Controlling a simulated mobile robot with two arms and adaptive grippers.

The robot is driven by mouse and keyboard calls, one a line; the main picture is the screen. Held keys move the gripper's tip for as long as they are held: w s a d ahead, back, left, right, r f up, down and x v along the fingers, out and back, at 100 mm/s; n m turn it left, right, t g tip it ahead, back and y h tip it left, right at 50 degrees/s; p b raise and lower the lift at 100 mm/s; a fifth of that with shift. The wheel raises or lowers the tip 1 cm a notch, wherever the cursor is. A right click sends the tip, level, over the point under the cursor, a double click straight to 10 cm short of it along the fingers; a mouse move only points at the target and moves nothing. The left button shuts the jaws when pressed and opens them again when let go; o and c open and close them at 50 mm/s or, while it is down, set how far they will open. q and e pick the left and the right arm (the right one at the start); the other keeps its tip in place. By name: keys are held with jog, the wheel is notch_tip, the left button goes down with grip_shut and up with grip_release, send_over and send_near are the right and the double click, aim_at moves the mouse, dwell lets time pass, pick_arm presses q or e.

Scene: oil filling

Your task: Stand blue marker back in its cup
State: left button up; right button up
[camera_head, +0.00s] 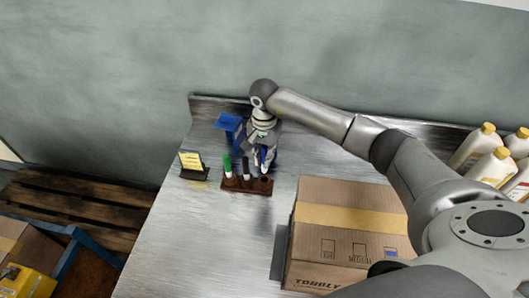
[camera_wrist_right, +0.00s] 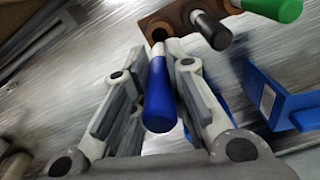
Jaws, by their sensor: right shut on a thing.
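The blue marker (camera_head: 263,156) is held between the fingers of my right gripper (camera_head: 264,162), over the right end of the brown marker stand (camera_head: 232,187). In the right wrist view the blue marker (camera_wrist_right: 160,98) lies between the two fingers (camera_wrist_right: 160,62). Its white band points toward the dark, empty hole (camera_wrist_right: 158,34) of the stand. The hole shows clear beyond its end, so the marker appears above the stand; the exact gap cannot be told. A black marker (camera_wrist_right: 212,30) and a green marker (camera_wrist_right: 276,8) stand in the other holes. My left gripper is not in view.
A blue holder (camera_head: 228,122) stands behind the stand, and a yellow note pad (camera_head: 190,161) to its left. A cardboard box (camera_head: 350,245) sits at the front right. Several white bottles (camera_head: 487,163) stand far right. Bare metal table lies in front of the stand.

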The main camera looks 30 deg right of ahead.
aim_at(264, 146)
jog(key=shift+f+b, duration=0.3)
jog(key=shift+f, duration=0.5)
jog(key=shift+f+b, duration=1.95)
jog(key=shift+b, duration=0.05)
jog(key=o, duration=0.9)
jog(key=shift+c, duration=0.2)
notch_tip(264, 146, up, 12)
jog(key=shift+r, duration=0.1)
